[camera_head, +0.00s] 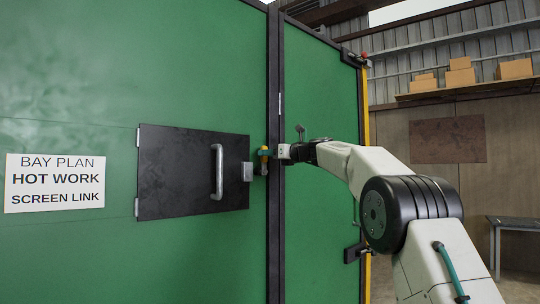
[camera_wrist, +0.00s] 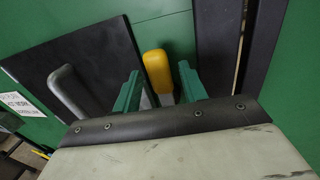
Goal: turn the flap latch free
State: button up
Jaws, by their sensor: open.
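The black flap (camera_head: 180,175) is set in the green panel, with a grey bar handle (camera_head: 217,172) and a grey metal block (camera_head: 247,172) at its right edge. The flap looks closed. The flap latch has a yellow grip (camera_wrist: 157,70), which stands just right of the flap's edge. My gripper (camera_head: 267,158) is at the latch, small and partly overlapping it in the head view. In the wrist view my gripper (camera_wrist: 161,74) is open, with one teal finger on each side of the yellow grip. Narrow gaps seem to show on both sides. The latch's base is mostly hidden by my wrist.
A dark upright post (camera_head: 274,75) runs close beside the latch, with a second green panel (camera_head: 318,90) right of it. A white sign (camera_head: 55,182) is left of the flap. A shelf with boxes (camera_head: 460,75) and a bench (camera_head: 515,224) stand far right.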

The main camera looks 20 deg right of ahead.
jog(key=v, duration=0.8)
jog(key=shift+w, duration=0.1)
notch_tip(320, 180, down, 12)
jog(key=s+a+n+g+h, duration=0.1)
jog(key=s+n+g, duration=0.25)
jog(key=n, duration=0.35)
jog(key=s+a+f+n+g+h, duration=0.1)
jog(key=s+a+f+n+g, duration=0.1)
jog(key=s+f+n, duration=0.3)
jog(key=s+a+f+n+g+h, duration=0.1)
jog(key=s+a+f+n+g, duration=0.2)
jog(key=s+f, duration=0.3)
jog(key=s+f+n+g+h, duration=0.1)
jog(key=s+f+n, duration=0.3)
jog(key=s, duration=1)
jog(key=s+a+f+n+g+h, duration=0.1)
jog(key=s+f+n, duration=0.4)
jog(key=s, duration=0.9)
jog(key=s+f+n+g+h, duration=0.3)
jog(key=s+f+n+h, duration=0.2)
jog(key=s, duration=1)
jog(key=shift+a+f, duration=0.25)
jog(key=shift+f, duration=0.6)
